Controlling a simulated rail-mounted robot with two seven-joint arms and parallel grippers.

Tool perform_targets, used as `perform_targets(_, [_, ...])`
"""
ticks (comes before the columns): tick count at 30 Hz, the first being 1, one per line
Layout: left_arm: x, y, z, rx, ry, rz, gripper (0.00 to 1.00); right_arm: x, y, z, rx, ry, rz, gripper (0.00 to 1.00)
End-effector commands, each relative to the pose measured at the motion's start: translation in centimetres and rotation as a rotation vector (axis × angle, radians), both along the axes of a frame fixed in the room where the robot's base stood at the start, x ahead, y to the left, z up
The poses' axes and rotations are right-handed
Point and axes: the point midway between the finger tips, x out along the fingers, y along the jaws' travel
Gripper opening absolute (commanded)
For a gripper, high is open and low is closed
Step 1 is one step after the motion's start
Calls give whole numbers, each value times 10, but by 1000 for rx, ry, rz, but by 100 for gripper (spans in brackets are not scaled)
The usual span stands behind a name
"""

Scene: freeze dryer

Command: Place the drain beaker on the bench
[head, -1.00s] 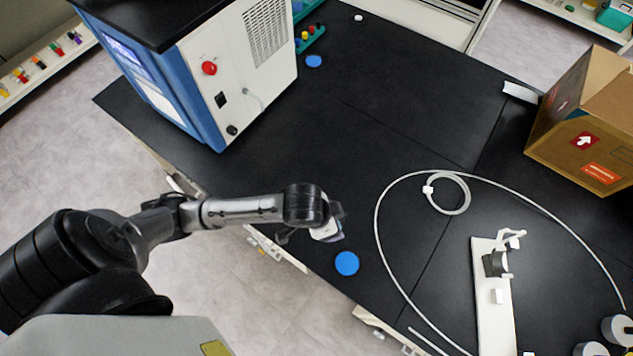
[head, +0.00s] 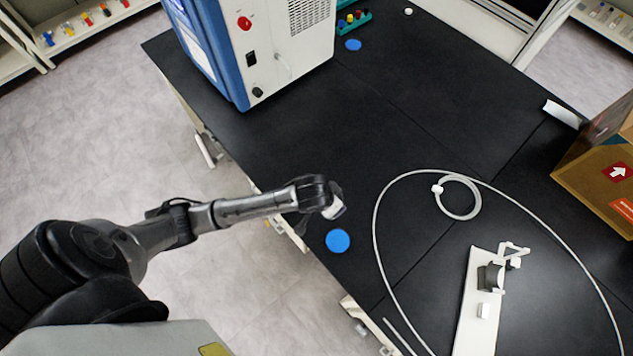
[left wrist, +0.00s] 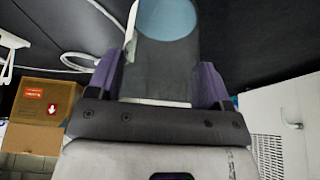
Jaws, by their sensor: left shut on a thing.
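My left gripper (head: 335,205) hangs over the front edge of the black bench (head: 330,130), just behind a blue disc (head: 338,241) in the head view. In the left wrist view the purple fingers of my left gripper (left wrist: 158,78) are shut on the drain beaker (left wrist: 160,62), a greyish clear vessel with a pale strip on one side. A light blue round area shows at its far end; I cannot tell whether it is liquid or something seen through it. In the head view the arm mostly hides the beaker. My right gripper is not in view.
The blue and white freeze dryer (head: 262,50) stands at the back left. A pale looped tube (head: 376,225) and a white stand (head: 475,310) lie to the right. A cardboard box (head: 600,165) is at the right edge. The bench middle is clear.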

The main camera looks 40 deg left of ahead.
Motion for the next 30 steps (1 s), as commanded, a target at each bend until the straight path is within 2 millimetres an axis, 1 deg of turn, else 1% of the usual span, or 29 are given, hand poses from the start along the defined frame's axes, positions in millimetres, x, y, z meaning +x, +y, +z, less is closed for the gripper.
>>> perform_targets(1, [4, 11, -7, 3, 3, 3, 47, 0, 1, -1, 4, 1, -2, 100])
perform_targets(6, [19, 42, -28, 3, 2, 2, 47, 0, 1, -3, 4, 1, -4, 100])
perform_targets(12, [32, 70, -46, 2, 1, 2, 47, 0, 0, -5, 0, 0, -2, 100])
perform_targets(18, [38, 82, -55, -1, 0, 0, 47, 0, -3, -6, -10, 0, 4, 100])
perform_targets(22, [39, 84, -58, -2, 0, -1, 47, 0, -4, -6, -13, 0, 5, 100])
perform_targets(30, [39, 84, -89, 0, 1, -1, 47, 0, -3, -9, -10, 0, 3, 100])
